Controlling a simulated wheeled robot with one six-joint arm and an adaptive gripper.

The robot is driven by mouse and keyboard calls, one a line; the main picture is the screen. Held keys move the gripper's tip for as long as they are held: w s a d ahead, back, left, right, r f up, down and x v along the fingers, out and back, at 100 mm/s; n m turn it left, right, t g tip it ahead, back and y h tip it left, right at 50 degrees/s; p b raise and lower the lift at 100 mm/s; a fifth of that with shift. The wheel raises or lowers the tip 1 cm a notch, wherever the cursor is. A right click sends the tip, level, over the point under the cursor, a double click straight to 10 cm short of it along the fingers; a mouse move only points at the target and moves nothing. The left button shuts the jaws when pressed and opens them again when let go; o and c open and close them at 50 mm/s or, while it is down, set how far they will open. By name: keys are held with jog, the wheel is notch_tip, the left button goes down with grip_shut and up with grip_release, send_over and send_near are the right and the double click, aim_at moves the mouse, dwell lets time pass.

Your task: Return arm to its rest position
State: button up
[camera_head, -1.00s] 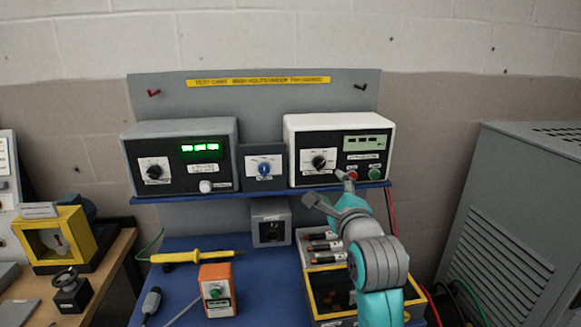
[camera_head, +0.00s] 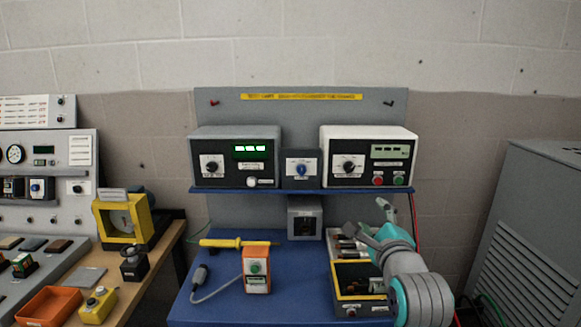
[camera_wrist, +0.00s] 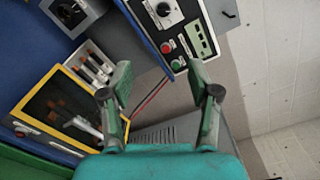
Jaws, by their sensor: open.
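My gripper (camera_wrist: 160,100) is open and empty in the wrist view, its two fingers apart with the wall and a grey cabinet behind them. In the head view my gripper (camera_head: 372,218) is at the right of the blue bench, below the shelf and clear of the white-cased instrument (camera_head: 368,134). The arm bends up from the lower right and hides part of the yellow-edged tray (camera_head: 346,290). The instrument's red and green buttons show in full, with nothing touching them.
A grey cabinet (camera_head: 535,235) stands at the right. The blue bench (camera_head: 215,305) holds an orange box (camera_head: 256,270) and a yellow probe (camera_head: 235,242). A black instrument (camera_head: 235,165) sits on the shelf. A wooden table with small parts is at the left.

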jog(key=s+f+n+g, duration=0.1)
jog(key=s+f+n, duration=0.5)
jog(key=s+f, duration=0.7)
jog(key=s+f+n+g, duration=0.1)
jog(key=s+f+n, duration=0.4)
jog(key=s+f, duration=0.75)
jog(key=s+f+n, duration=0.2)
jog(key=s+n, duration=0.2)
jog(key=s, duration=0.5)
jog(key=s+f+n, duration=0.1)
jog(key=s+n, duration=0.3)
jog(key=s, duration=0.6)
jog(key=s+f+n+g, duration=0.1)
jog(key=s+n, duration=0.3)
jog(key=s, duration=0.6)
jog(key=shift+d+f+n, duration=0.15)
jog(key=shift+f+n, duration=0.25)
jog(key=shift+f, duration=0.45)
jog(key=shift+s, duration=0.1)
